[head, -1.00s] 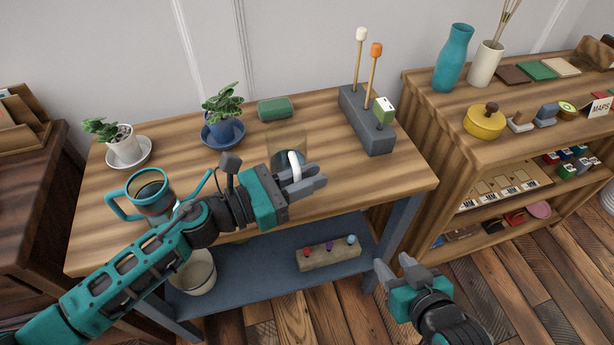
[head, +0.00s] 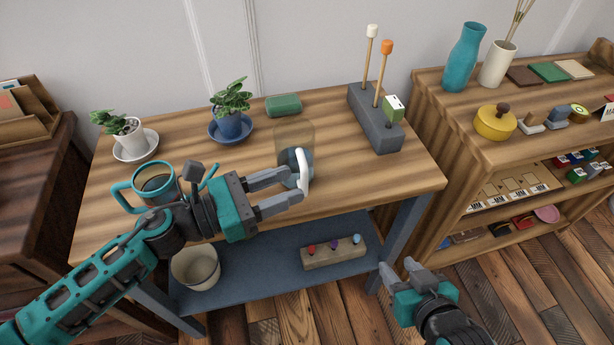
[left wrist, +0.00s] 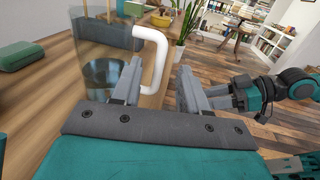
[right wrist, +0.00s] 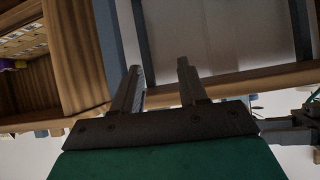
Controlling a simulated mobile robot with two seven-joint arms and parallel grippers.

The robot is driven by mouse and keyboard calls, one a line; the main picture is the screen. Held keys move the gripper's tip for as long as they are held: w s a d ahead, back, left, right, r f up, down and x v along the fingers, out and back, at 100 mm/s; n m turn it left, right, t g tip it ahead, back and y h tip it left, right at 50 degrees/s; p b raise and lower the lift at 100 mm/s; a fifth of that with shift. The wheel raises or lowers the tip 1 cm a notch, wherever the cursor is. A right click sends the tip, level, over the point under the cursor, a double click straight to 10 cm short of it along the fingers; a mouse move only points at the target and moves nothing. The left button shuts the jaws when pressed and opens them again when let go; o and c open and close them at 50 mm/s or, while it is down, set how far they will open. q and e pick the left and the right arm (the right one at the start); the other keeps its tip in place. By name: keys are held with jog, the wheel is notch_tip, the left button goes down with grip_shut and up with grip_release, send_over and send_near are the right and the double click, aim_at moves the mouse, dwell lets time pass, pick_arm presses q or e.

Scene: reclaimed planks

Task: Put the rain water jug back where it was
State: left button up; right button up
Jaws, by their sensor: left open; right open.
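The rain water jug, a clear jug (head: 283,143) with bluish water low in it and a white handle, stands upright on the plank table. Its white handle (head: 304,170) faces the front right. My left gripper (head: 296,183) is open at the jug's front, its fingers pointing right beside the lower handle. In the left wrist view the jug (left wrist: 98,45) is at left, and the handle (left wrist: 158,50) shows beyond the gap between the open fingers (left wrist: 160,75). I cannot tell whether they touch it. My right gripper (head: 396,268) is open and empty in front of the table; its fingers (right wrist: 160,72) are apart.
A teal watering can (head: 152,187) stands at the table's left, behind my left arm. Two potted plants (head: 230,112) (head: 125,136), a green block (head: 284,104) and a grey stand (head: 376,122) with upright sticks share the tabletop. A bucket (head: 195,270) sits on the lower shelf.

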pick_arm(q)
jog(key=shift+b+v, duration=0.3)
jog(key=shift+v, duration=2.7)
pick_arm(e)
jog(key=shift+w+a+r, duration=0.1)
jog(key=shift+w+a, duration=0.1)
jog(key=shift+w, duration=0.05)
jog(key=shift+d, duration=0.1)
jog(key=shift+s, duration=0.1)
